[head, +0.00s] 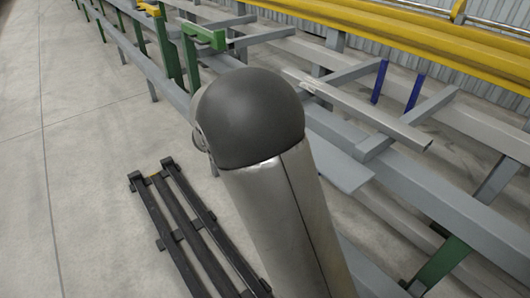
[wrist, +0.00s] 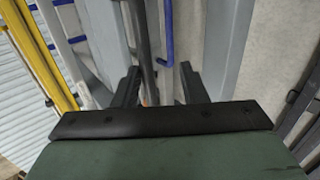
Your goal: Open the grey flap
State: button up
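A flat grey plate (head: 345,172) sticks out from the near side of the runout table in the head view, just right of my arm. It may be the grey flap, but I cannot tell for sure. In the wrist view my gripper (wrist: 160,84) has its two dark fingers apart. A dark grey bar (wrist: 146,45) and a bent blue rod (wrist: 167,35) show beyond and between the fingers. I cannot tell how far off they are, and no grip on them is visible. In the head view my arm hides the gripper.
The runout table's grey beams (head: 440,205) run diagonally, with a loose grey bar (head: 365,112) lying across them. A black rack (head: 180,228) lies on the floor. Open concrete floor (head: 80,150) is at left.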

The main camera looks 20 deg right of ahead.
jog(key=p+v, duration=0.6)
jog(key=v, duration=1.1)
jog(key=shift+a, duration=0.15)
